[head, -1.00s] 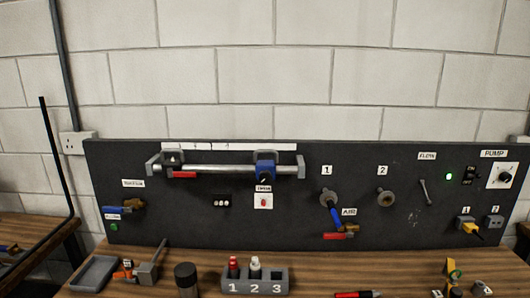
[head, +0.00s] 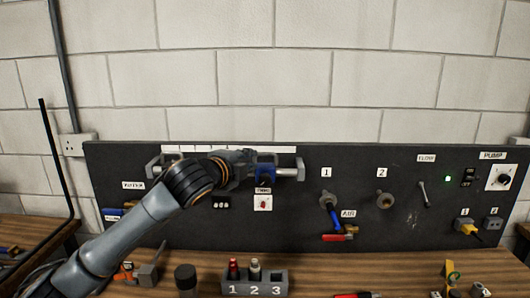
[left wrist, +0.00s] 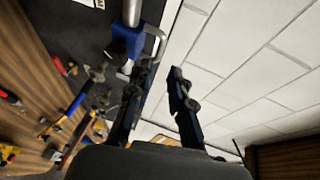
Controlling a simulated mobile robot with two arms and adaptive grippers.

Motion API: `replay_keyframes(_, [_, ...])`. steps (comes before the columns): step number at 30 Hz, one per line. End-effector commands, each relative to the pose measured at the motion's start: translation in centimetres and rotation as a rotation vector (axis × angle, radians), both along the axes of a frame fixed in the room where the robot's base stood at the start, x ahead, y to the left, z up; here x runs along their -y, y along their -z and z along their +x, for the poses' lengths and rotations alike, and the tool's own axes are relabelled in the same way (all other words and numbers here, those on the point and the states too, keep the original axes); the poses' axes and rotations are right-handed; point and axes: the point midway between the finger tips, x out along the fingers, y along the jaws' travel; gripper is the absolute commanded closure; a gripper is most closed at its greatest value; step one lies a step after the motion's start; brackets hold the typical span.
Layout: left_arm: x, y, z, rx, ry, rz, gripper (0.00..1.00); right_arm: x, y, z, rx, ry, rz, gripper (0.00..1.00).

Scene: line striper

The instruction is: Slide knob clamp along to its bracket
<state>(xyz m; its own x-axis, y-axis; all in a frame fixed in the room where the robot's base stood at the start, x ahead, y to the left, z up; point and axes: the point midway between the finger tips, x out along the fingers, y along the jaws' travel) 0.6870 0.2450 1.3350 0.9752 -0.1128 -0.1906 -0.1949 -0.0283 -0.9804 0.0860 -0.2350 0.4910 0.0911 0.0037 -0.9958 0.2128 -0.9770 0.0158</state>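The blue knob clamp (head: 266,174) sits on the horizontal metal rail (head: 289,172) near its right end, on the black panel. It also shows in the left wrist view, blue with a dark knob (left wrist: 126,38). My left gripper (head: 245,160) is just left of the clamp, in front of the rail. In the left wrist view its fingers (left wrist: 159,76) are apart with nothing visible between them, and the clamp lies beyond and left of them. A grey bracket (head: 166,160) is at the rail's left end, partly hidden by my arm. My right gripper is not in view.
A white switch plate (head: 263,202) is below the clamp. Valves (head: 333,218) and the pump dial (head: 502,177) are to the right. A numbered holder (head: 255,288) with two bottles and a dark cylinder (head: 185,278) stand on the bench in front.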

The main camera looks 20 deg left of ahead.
Motion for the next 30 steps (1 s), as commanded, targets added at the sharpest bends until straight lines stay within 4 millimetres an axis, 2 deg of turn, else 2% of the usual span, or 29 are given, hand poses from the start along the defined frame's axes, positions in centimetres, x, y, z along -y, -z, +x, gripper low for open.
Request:
replay_keyframes(1, [0.2, -0.2, 1.2, -0.002, -0.001, -0.004, 0.79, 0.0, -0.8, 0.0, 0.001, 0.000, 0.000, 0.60])
replay_keyframes(6, [0.6, 0.5, 4.8, -0.002, -0.002, -0.003, 0.79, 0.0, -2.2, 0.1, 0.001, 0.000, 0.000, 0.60])
replay_keyframes(13, [1.1, 1.4, 8.5, -0.001, -0.001, -0.003, 0.79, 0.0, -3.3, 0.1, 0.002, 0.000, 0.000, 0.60])
replay_keyframes(19, [1.2, 1.8, 9.8, 0.000, 0.000, -0.001, 0.79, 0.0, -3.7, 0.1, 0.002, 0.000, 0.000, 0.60])
replay_keyframes(28, [1.2, 1.9, 10.0, 0.001, 0.000, -0.001, 0.79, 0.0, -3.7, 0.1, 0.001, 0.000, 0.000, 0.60])
replay_keyframes(29, [1.2, 1.9, 10.0, 0.001, 0.000, -0.001, 0.81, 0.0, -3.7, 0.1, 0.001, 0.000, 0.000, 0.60])
replay_keyframes(30, [1.2, 1.9, 10.0, 0.001, 0.000, -0.001, 0.90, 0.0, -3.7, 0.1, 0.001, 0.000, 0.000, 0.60])
